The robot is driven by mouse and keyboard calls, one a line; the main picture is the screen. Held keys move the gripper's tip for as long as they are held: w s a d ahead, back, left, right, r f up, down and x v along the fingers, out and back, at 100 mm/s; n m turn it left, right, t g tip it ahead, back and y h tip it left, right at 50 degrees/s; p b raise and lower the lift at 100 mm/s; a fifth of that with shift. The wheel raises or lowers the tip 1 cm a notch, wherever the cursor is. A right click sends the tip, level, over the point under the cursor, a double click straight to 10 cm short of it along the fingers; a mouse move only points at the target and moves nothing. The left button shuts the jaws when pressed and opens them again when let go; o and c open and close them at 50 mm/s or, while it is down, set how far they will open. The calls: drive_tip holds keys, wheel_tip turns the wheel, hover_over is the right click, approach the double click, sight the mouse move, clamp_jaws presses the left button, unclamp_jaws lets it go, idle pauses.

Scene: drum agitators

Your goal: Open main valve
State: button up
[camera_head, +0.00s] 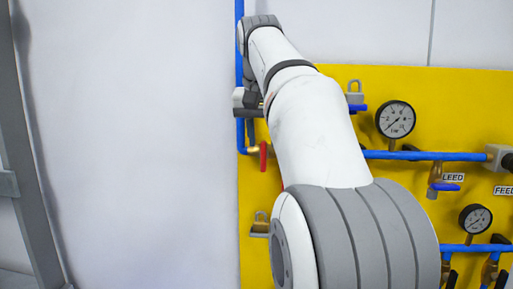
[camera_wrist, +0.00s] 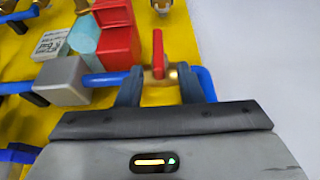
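The valve with a red handle (camera_wrist: 158,54) sits on a brass body in a blue pipe in the wrist view. The handle stands out across the pipe. In the head view the red handle (camera_head: 263,155) shows just left of my arm, near the left edge of the yellow panel. My gripper (camera_wrist: 160,78) is open, with one finger on each side of the handle and a visible gap to it. Whether the fingers touch the pipe I cannot tell. In the head view my arm hides most of my gripper and the pipe right of the handle.
The yellow panel (camera_head: 348,228) carries gauges (camera_head: 395,119), blue pipes and a blue-handled valve (camera_head: 446,187). In the wrist view a grey block (camera_wrist: 62,82), a red block (camera_wrist: 118,42) and a teal part (camera_wrist: 84,36) lie left of the handle. Bare white wall (camera_head: 140,130) is beside the panel.

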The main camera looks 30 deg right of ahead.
sight(264, 156)
drive_tip(key=shift+x, duration=1.35)
drive_tip(key=shift+c, duration=0.5)
